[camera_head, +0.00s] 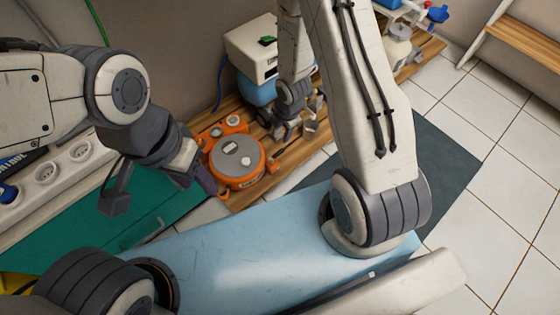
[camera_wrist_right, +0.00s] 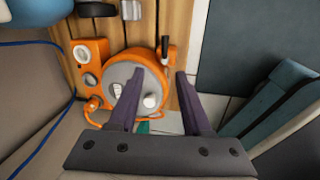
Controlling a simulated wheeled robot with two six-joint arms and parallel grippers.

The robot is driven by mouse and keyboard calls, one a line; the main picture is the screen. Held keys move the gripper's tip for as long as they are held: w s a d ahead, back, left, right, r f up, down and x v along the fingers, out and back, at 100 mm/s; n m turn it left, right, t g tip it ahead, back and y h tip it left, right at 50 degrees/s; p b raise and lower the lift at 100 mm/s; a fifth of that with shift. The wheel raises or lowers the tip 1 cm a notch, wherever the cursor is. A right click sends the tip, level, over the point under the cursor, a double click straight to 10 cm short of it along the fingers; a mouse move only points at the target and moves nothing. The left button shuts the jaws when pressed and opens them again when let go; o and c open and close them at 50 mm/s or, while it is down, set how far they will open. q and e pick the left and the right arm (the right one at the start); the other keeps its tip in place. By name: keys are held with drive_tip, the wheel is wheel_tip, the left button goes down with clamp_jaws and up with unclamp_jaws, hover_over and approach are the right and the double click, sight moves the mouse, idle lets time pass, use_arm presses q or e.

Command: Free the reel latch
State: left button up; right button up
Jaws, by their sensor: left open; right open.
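The orange reel (camera_head: 222,182) with a round grey face (camera_head: 238,157) lies on the wooden slatted bench. In the right wrist view the reel's grey face (camera_wrist_right: 122,78) carries a white knob and a small white plate. A dark-tipped upright lever (camera_wrist_right: 165,50) stands at the reel's edge there; I cannot tell for certain that it is the latch. My right gripper (camera_wrist_right: 160,75) is open and empty, its purple fingers above the reel's right side; it also shows in the head view (camera_head: 301,127). My left gripper (camera_head: 203,180) is open, close beside the reel's left edge.
An orange box with dials (camera_head: 222,129) adjoins the reel. A white and blue machine (camera_head: 255,50) stands behind, with a blue cable. A teal case (camera_head: 95,230) and a light blue padded surface (camera_head: 245,240) lie in front. Tiled floor (camera_head: 480,190) is free at right.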

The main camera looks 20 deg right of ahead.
drive_tip(key=b, duration=0.2)
approach(279, 152)
drive_tip(key=shift+n, duration=0.4)
drive_tip(key=f+b, duration=0.1)
drive_tip(key=f, duration=0.1)
drive_tip(key=w+f+b, duration=0.1)
drive_tip(key=f+b, duration=0.1)
drive_tip(key=f, duration=0.1)
drive_tip(key=f+b, duration=0.2)
drive_tip(key=f, duration=0.1)
drive_tip(key=shift+w+a, duration=0.1)
drive_tip(key=shift+w, duration=0.2)
use_arm(q)
wheel_tip(279, 152, down, 8)
drive_tip(key=shift+f, duration=0.1)
use_arm(e)
drive_tip(key=shift+c, duration=0.3)
clamp_jaws()
